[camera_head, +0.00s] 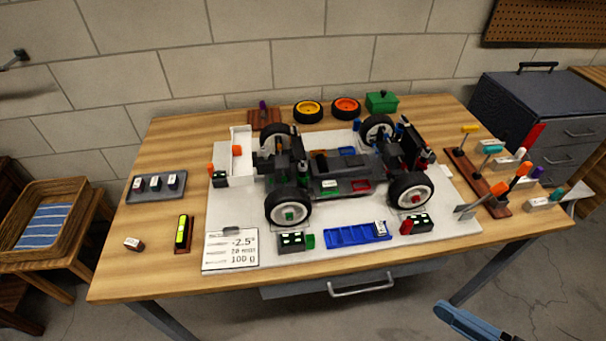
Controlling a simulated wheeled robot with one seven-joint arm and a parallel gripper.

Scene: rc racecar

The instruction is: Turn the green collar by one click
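The RC car (335,175) stands on its wheels on a white mat (455,215) at the middle of the bench. I cannot make out a green collar for certain. Small green parts show near the dark upright parts at the car's right end (409,145), too small to tell apart. A blue-grey part of my arm enters at the lower right, over the floor and clear of the bench. No gripper fingers are visible.
A tool rack (475,185) stands at right. Spare wheels (308,112) and a green box (381,102) stand behind.

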